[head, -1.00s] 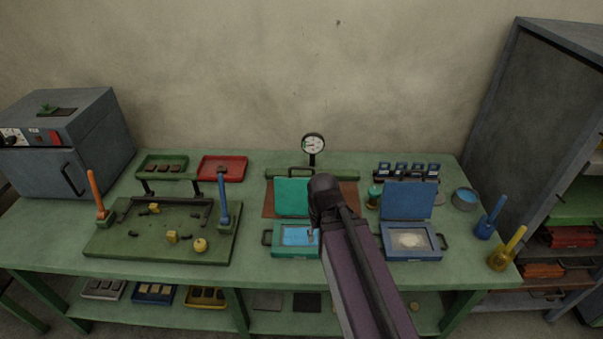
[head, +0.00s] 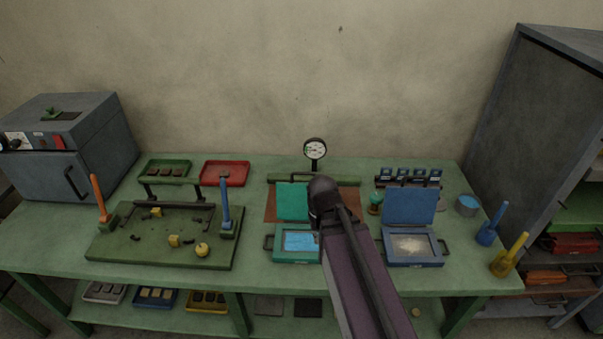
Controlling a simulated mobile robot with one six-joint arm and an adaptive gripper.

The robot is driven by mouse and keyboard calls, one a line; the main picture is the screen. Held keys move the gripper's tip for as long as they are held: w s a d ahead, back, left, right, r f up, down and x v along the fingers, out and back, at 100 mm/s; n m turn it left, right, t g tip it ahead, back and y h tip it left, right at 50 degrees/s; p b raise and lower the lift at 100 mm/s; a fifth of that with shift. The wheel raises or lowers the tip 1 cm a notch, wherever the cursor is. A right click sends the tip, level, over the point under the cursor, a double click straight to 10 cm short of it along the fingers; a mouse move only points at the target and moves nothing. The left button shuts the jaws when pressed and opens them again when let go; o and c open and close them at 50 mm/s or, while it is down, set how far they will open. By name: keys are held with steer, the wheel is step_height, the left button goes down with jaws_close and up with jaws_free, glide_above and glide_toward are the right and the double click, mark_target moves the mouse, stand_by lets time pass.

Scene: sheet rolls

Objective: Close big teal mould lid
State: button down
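The teal mould (head: 277,256) sits on the green bench at the middle, with a light blue sheet or fill (head: 297,241) in its frame. Its teal lid (head: 291,201) stands raised, upright at the back edge of the mould. My arm reaches in from the bottom and covers the right side of the mould and lid. The dark end of the arm (head: 324,194) is in front of the lid's right edge. The gripper's fingers are hidden behind the arm, so I cannot tell whether they are open or touching the lid.
A blue mould (head: 414,262) with a raised blue lid (head: 410,206) stands to the right. A gauge (head: 316,149) stands behind the teal lid. A green board (head: 140,247) with loose pieces lies left. Blue (head: 491,226) and yellow (head: 508,253) handled tools stand at the right edge.

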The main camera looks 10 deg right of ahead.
steer(key=w+r+m+p, duration=0.1)
steer(key=w+r+p, duration=0.2)
steer(key=w, duration=0.7)
steer(key=w+d+r+m+g+p, duration=0.1)
steer(key=w+r+p, duration=0.3)
steer(key=w, duration=0.7)
steer(key=w+r+p, duration=0.4)
steer(key=w+r, duration=0.1)
steer(key=w, duration=0.6)
steer(key=shift+d+m, duration=0.15)
steer(key=shift+m, duration=0.25)
steer(key=shift+f, duration=0.1)
step_height(320, 180, down, 10)
steer(key=s+b, duration=0.1)
steer(key=b, duration=0.9)
steer(key=shift+s+a+r+p, duration=0.2)
steer(key=shift+s+r+p, duration=0.2)
steer(key=shift+s, duration=0.2)
steer(key=shift+s+a+r+p, duration=0.15)
steer(key=shift+s+r+p, duration=0.2)
steer(key=shift+s, duration=0.25)
steer(key=shift+s+a+r+p, duration=0.2)
steer(key=shift+s+r+p, duration=0.1)
steer(key=shift+s+p, duration=0.25)
